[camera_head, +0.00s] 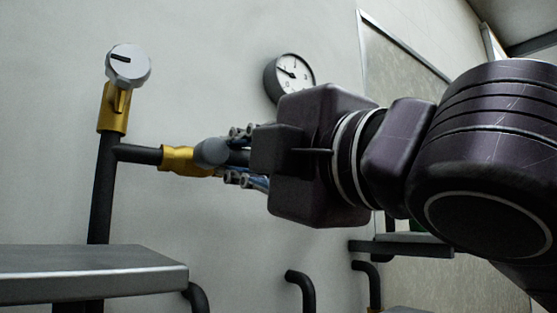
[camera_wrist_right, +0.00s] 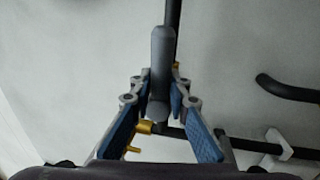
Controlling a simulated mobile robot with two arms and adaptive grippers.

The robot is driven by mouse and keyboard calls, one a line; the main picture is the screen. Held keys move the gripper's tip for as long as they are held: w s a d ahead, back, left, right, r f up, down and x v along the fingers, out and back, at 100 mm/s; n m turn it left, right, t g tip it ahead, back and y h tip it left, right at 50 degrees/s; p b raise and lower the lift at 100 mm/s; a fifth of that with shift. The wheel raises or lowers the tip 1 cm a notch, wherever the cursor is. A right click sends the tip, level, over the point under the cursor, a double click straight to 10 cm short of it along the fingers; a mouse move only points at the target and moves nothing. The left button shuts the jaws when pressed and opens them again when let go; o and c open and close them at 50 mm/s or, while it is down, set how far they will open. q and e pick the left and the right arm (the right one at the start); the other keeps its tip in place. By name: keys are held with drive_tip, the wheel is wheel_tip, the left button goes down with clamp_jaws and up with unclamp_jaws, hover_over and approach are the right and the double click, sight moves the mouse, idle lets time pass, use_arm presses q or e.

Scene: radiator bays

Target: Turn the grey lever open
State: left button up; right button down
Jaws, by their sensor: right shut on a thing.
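The grey lever (camera_head: 211,152) sits on a brass valve body (camera_head: 178,159) at the end of a dark side pipe. My right gripper (camera_head: 236,156) comes in from the right and is shut on the lever. In the right wrist view the lever (camera_wrist_right: 160,62) runs upright between the two blue-padded fingers of the right gripper (camera_wrist_right: 158,88), with its far end beyond the fingertips. Part of the lever is hidden by the fingers in the head view. My left gripper is not in view.
A white round knob (camera_head: 128,66) on a brass fitting tops the vertical dark pipe (camera_head: 102,185). A dial gauge (camera_head: 291,77) is on the wall behind my right gripper. A grey metal ledge (camera_head: 90,272) juts in at lower left. Bent dark pipes (camera_head: 303,289) stand below.

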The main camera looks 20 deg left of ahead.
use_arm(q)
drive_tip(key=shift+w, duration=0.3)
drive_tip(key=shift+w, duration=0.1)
use_arm(e)
drive_tip(key=c, duration=1.8)
unclamp_jaws()
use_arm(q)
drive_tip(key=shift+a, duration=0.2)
use_arm(e)
drive_tip(key=shift+d, duration=0.1)
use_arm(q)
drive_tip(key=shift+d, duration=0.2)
use_arm(e)
drive_tip(key=v, duration=1.1)
drive_tip(key=shift+s+d+f, duration=0.1)
drive_tip(key=shift+s+d, duration=0.2)
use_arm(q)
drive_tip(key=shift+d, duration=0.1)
